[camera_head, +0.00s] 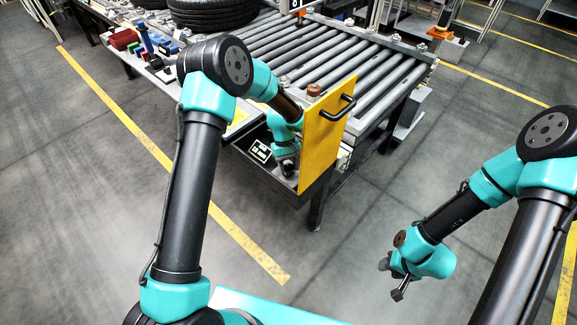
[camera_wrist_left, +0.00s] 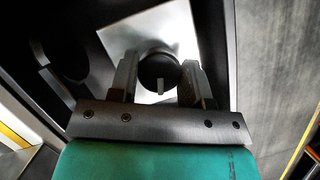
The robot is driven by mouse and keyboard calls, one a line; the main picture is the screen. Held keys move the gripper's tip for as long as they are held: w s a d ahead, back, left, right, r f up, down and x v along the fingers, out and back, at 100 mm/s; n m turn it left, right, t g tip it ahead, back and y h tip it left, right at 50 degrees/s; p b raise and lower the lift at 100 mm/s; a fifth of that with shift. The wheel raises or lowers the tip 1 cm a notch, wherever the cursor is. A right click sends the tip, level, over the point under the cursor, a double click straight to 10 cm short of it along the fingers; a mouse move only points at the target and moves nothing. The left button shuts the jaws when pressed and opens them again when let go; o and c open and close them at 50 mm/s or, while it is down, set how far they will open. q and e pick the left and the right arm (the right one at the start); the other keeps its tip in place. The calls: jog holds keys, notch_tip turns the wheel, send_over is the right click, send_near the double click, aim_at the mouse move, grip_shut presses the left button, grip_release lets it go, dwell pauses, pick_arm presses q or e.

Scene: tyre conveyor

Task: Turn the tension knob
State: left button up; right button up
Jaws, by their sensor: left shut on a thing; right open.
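In the head view my left gripper (camera_head: 287,168) reaches down into the dark control box at the conveyor's near end, and the knob is mostly hidden there by the gripper. My right gripper (camera_head: 391,278) hangs open and empty over the floor at the right.
A yellow panel (camera_head: 325,130) with a black handle (camera_head: 337,112) stands upright just right of my left gripper. The roller conveyor (camera_head: 350,60) with black tyres (camera_head: 212,12) lies behind. Floor around my right gripper is clear.

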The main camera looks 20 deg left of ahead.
pick_arm(q)
jog(key=shift+m+y, duration=0.4)
jog(key=shift+m, duration=0.8)
jog(key=o, duration=0.9)
jog(key=v, duration=1.7)
jog(key=shift+w+d+r, duration=0.1)
jog(key=shift+w, duration=0.25)
